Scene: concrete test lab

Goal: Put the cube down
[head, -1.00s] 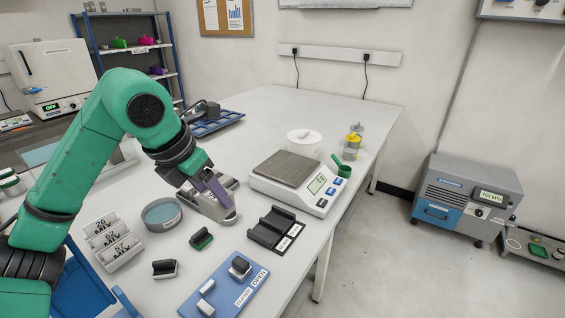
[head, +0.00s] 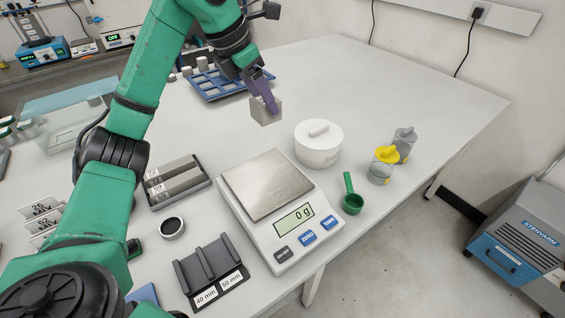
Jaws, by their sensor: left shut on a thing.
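A grey cube (head: 266,111) is between the fingers of my left gripper (head: 263,97), which is shut on it. The fingers have purple sides and cover part of the cube's top. The cube is over the white table (head: 345,75), behind the scale and to the left of the white lidded pot. I cannot tell whether its underside touches the table. My right gripper is not in view.
The scale (head: 267,185) reads 0 g and its pan is empty. A blue rack (head: 215,83) lies left of the cube. The back right tabletop is clear.

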